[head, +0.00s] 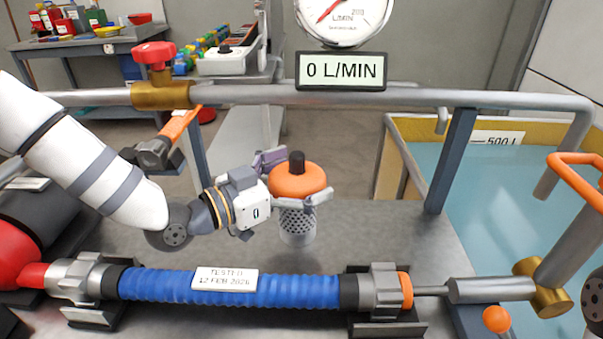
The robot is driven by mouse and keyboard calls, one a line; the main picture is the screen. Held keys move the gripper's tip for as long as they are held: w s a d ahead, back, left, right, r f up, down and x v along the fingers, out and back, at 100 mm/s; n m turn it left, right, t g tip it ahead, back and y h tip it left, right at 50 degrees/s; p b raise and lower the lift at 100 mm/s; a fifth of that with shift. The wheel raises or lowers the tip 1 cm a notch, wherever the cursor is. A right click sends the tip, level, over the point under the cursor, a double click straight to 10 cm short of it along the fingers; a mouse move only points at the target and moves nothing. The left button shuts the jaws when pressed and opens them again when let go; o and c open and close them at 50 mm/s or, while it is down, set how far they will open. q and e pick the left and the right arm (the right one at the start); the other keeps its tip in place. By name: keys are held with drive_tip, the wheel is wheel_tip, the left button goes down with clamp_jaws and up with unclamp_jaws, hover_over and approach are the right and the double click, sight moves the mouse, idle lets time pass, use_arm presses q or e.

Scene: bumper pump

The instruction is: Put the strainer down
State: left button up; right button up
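The strainer (297,219) has an orange dome top with a black knob and a grey perforated mesh basket below. It is upright near the middle of the head view, over the grey bench top (345,245). My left gripper (294,192) reaches it from the left, with its fingers on either side of the orange top, closed around it. I cannot tell whether the basket's bottom touches the bench. Only a dark round part at the right edge may belong to my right arm; the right gripper is not seen.
A blue hose (240,288) lies along the bench front between grey clamps. A grey pipe (430,97) with a red-handled valve (155,58) and a gauge (343,15) runs behind. A water tank (480,180) stands right. Bench right of the strainer is clear.

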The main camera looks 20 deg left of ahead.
sight(272, 183)
use_arm(q)
drive_tip(key=shift+r, duration=0.25)
drive_tip(key=p+v, duration=0.1)
drive_tip(key=v, duration=0.5)
drive_tip(key=shift+s+a+r, duration=0.15)
drive_tip(key=shift+s+a, duration=0.05)
drive_tip(key=shift+a, duration=0.05)
drive_tip(key=shift+s+a, duration=0.2)
drive_tip(key=shift+s, duration=0.15)
drive_tip(key=shift+f, duration=0.2)
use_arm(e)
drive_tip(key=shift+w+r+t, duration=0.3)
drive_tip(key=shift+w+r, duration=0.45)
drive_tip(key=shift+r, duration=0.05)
